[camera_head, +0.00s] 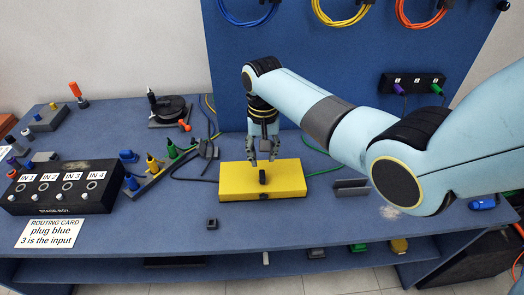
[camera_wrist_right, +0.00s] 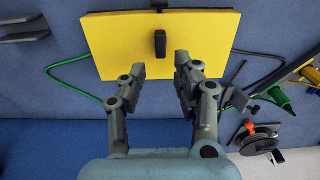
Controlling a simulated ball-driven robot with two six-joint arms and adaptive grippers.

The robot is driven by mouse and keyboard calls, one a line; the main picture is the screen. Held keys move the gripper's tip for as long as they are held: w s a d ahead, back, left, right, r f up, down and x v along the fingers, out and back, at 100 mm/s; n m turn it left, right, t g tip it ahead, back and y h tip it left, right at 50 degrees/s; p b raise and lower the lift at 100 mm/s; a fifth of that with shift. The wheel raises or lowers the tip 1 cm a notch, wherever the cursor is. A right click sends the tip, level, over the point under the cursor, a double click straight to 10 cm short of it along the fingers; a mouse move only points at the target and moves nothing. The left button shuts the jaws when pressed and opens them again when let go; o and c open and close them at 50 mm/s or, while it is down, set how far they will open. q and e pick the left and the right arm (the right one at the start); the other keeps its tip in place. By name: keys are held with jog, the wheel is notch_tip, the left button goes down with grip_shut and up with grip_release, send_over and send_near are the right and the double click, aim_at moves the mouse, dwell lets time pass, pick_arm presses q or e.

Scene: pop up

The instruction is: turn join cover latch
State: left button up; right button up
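A yellow box (camera_head: 240,184) lies on the blue table, with a small black upright latch (camera_head: 263,176) near the middle of its top. In the right wrist view the yellow box (camera_wrist_right: 112,40) fills the upper middle, and the black latch (camera_wrist_right: 160,43) stands between and beyond my fingertips. My right gripper (camera_head: 264,160) points down over the far edge of the box. Its fingers are apart and empty in the right wrist view (camera_wrist_right: 160,66), not touching the latch. My left gripper is not in view.
A black stage box (camera_head: 62,205) with several IN labels and a routing card (camera_head: 50,233) are at the left. Green and dark cables run to the yellow box's sides. A grey bracket (camera_head: 351,187) stands to its right. A small dark block (camera_head: 212,224) lies in front.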

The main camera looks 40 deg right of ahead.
aim_at(262, 174)
jog(key=shift+w, duration=0.2)
notch_tip(262, 174, down, 6)
jog(key=b, duration=0.6)
jog(key=shift+s+r+b, duration=0.1)
jog(key=shift+b, duration=0.2)
notch_tip(262, 174, down, 2)
grip_shut()
jog(key=m, duration=1.2)
jog(key=shift+m, duration=0.3)
jog(key=m, duration=0.5)
jog(key=shift+o, duration=1.3)
grip_release()
